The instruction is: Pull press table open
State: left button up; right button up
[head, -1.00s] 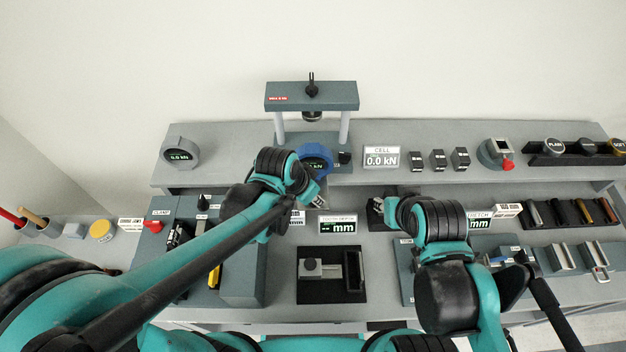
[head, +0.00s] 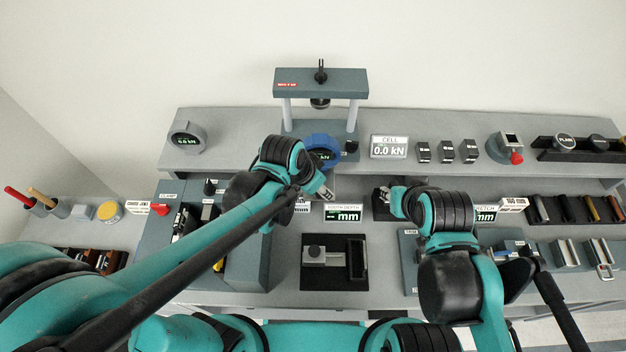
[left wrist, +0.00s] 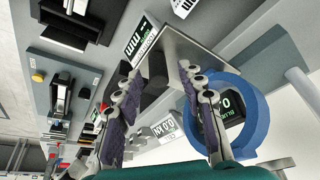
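The press (head: 321,83) stands on the raised shelf, a grey crossbeam on two light posts with a blue ring gauge (head: 324,151) below. The gauge also shows in the left wrist view (left wrist: 257,112). My left gripper (head: 326,190) is in front of the press, below the gauge. In the left wrist view its two fingers (left wrist: 160,76) are spread apart. A flat grey plate (left wrist: 178,48), which may be the press table, lies just beyond and between the fingertips; contact is unclear. My right gripper (head: 390,198) is over the bench to the right, its fingers mostly hidden.
A depth display (head: 343,215) and a black tray (head: 334,280) with a grey fixture lie in front of the press. A load cell display (head: 389,147) and several small dark blocks stand on the shelf to its right. A grey cabinet-like block (head: 248,250) is under my left arm.

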pick_arm(q)
jog(key=v, duration=1.1)
jog(key=shift+s, duration=0.1)
pick_arm(e)
jog(key=shift+s, duration=0.1)
